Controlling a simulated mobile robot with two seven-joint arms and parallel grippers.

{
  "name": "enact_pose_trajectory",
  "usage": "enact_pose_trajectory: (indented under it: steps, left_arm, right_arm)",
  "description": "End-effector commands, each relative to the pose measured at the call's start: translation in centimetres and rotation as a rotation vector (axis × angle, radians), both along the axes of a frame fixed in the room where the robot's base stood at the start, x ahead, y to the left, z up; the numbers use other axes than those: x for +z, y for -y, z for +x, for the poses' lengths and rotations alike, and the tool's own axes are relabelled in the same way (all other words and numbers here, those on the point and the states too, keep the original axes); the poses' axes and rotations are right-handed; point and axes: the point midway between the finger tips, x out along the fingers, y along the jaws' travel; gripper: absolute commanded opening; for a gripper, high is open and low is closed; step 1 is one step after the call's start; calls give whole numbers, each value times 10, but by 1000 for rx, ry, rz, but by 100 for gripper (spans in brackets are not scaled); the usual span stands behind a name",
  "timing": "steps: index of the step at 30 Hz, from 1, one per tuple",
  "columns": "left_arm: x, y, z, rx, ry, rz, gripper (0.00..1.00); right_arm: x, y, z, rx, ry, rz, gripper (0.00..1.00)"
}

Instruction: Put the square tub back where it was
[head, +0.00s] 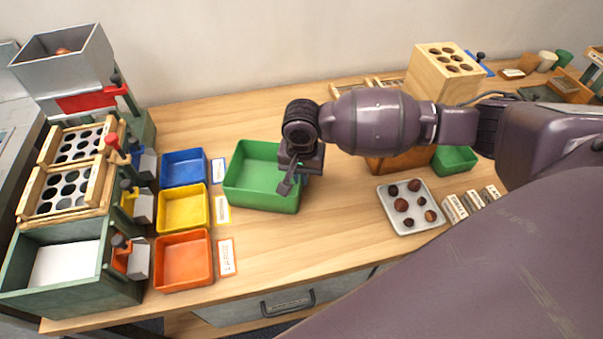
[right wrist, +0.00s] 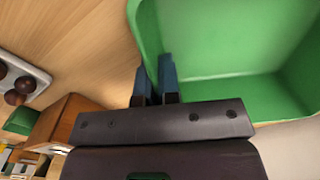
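The large green square tub (head: 243,193) is on the table right of the yellow and blue trays, upright and empty as far as I can see. It also shows in the right wrist view (right wrist: 222,40). My right gripper (head: 291,182) is at the tub's right side, pointing down. In the right wrist view its two blue-tipped fingers (right wrist: 156,82) are close together, one on each side of the tub's wall, and look shut on it. The wrist hides part of the tub's right rim. My left gripper is not in view.
Blue (head: 183,168), yellow (head: 182,208) and orange (head: 184,260) trays with label cards stand at left beside the sorting rack (head: 70,200). A white plate of chestnuts (head: 411,222), a small green tub (head: 455,159) and a wooden block with holes (head: 446,75) are right. Bare table lies between.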

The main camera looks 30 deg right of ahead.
Motion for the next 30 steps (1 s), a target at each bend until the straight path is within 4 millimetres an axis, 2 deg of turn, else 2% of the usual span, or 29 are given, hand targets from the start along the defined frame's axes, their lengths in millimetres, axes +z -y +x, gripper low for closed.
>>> enact_pose_trajectory:
  steps: [1, 3, 6, 17, 20, 27, 30]
  left_arm:
    - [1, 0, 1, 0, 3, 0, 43]
    - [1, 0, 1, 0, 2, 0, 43]
    - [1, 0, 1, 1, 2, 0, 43]
    - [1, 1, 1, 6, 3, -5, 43]
    - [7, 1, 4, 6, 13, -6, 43]
    - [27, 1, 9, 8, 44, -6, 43]
    - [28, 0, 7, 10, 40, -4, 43]
  right_arm:
    - [-1, 0, 0, 0, 1, 1, 0]
    - [-1, 0, 0, 0, 0, 0, 15]
    - [-1, 0, 0, 0, 0, 0, 29]
    - [4, 0, 0, 0, 0, 0, 29]
    - [17, 0, 1, 0, 5, 1, 29]
    - [64, -1, 1, 0, 9, 2, 29]
    - [83, 0, 0, 0, 7, 1, 29]
